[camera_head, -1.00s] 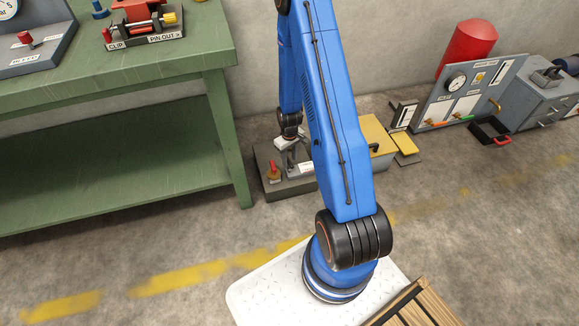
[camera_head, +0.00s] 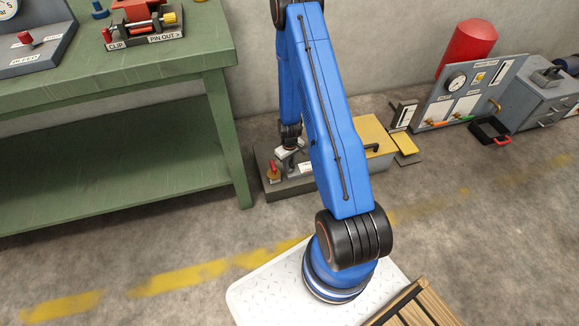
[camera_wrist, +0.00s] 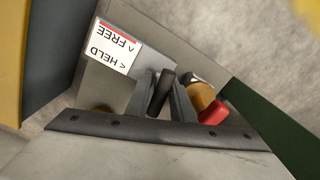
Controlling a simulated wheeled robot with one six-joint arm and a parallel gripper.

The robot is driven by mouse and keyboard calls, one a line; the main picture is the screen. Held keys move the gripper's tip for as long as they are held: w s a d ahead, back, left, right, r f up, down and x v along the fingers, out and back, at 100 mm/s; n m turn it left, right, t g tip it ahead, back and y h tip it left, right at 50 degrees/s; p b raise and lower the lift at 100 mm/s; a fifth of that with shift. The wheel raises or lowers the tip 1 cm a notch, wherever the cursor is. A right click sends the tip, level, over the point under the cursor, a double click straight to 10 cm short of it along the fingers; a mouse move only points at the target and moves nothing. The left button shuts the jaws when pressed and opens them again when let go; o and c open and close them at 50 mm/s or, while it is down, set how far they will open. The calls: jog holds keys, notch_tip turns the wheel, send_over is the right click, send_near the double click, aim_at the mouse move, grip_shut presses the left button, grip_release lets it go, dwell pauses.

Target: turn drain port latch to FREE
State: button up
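The drain port latch shows in the wrist view as a dark lever (camera_wrist: 164,90) on a grey plate. A white label (camera_wrist: 114,47) beside it reads HELD and FREE, upside down here, with a red stripe. My gripper (camera_wrist: 166,84) has a finger on either side of the lever. The fingers look apart, with a narrow gap on the right side; contact is hard to judge. In the head view my gripper (camera_head: 287,153) is low over the grey base (camera_head: 290,188), and my arm partly hides the fixture.
A red-topped part with a brass body stands close to the right finger; its red top (camera_wrist: 214,113) shows in the wrist view. A yellow box (camera_head: 374,135) stands behind my arm. The green bench (camera_head: 215,90) is to the left. A gauge panel (camera_head: 470,95) stands at right.

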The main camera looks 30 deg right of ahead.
grip_shut()
dwell(0.9)
jog(key=o, duration=0.6)
grip_release()
jog(key=shift+r, duration=0.15)
notch_tip(320, 180, up, 17)
jog(key=shift+r, duration=0.1)
